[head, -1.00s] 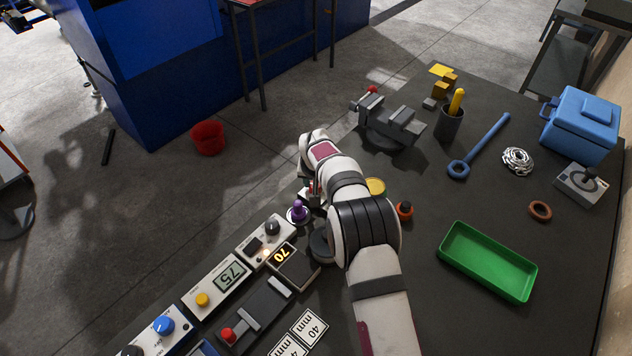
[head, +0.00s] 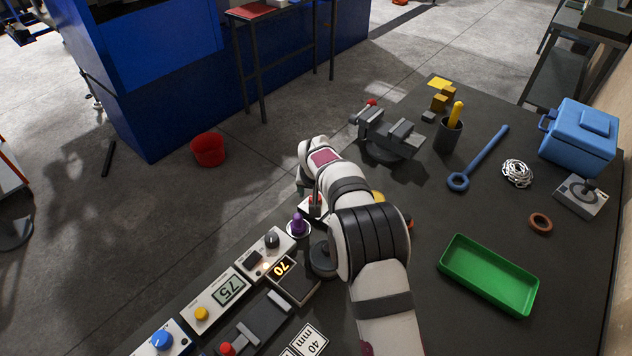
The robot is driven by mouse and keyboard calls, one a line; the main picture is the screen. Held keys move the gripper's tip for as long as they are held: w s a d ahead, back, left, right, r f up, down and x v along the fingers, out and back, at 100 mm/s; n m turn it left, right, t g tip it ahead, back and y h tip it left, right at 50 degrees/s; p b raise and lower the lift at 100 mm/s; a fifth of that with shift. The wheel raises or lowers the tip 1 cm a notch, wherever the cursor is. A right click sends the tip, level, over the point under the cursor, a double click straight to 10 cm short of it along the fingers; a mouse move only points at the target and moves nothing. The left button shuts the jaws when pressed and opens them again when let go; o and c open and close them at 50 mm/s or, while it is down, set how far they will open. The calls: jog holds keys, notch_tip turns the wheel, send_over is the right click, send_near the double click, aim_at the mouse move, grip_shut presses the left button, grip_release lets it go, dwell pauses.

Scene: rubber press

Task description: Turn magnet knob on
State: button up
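Several control boxes line the table's left edge, and I cannot read which knob is the magnet knob. A white box holds a black knob (head: 272,240) beside a dark switch and a small glowing light. A blue knob (head: 162,340) sits on another box at the lower left. My gripper (head: 301,188) hangs below my wrist, just beyond the purple knob-like piece (head: 299,222). It is mostly hidden, and its fingertips do not show clearly. A small white and red item (head: 313,204) shows beside it, partly covered by my arm.
A box with a yellow button (head: 201,314) and a 75 display, a dark 70 display (head: 284,268) and a red-knobbed slider (head: 227,348) crowd the front left. A green tray (head: 489,274), vise (head: 388,135) and blue box (head: 579,136) stand farther right.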

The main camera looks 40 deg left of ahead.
jog(key=v, duration=1.3)
jog(key=s+d+r+m+g+h, duration=0.1)
jog(key=d+r+m, duration=0.15)
jog(key=d, duration=0.65)
jog(key=s+d+r+m, duration=0.1)
jog(key=d+r, duration=0.2)
jog(key=d, duration=0.6)
jog(key=s+d+r+m+g+h, duration=0.1)
jog(key=s+d+r+m, duration=0.1)
jog(key=d, duration=0.7)
jog(key=s+d+f+m, duration=0.1)
jog(key=s+d+m, duration=0.2)
jog(key=s+d, duration=0.3)
jog(key=s+d+f+m+g, duration=0.1)
jog(key=s+d+f+m, duration=0.1)
jog(key=s+d, duration=0.5)
jog(key=s+m, duration=0.1)
jog(key=s, duration=0.5)
jog(key=shift+s+g+y, duration=0.3)
jog(key=shift+s+y, duration=0.05)
jog(key=shift+y, duration=0.05)
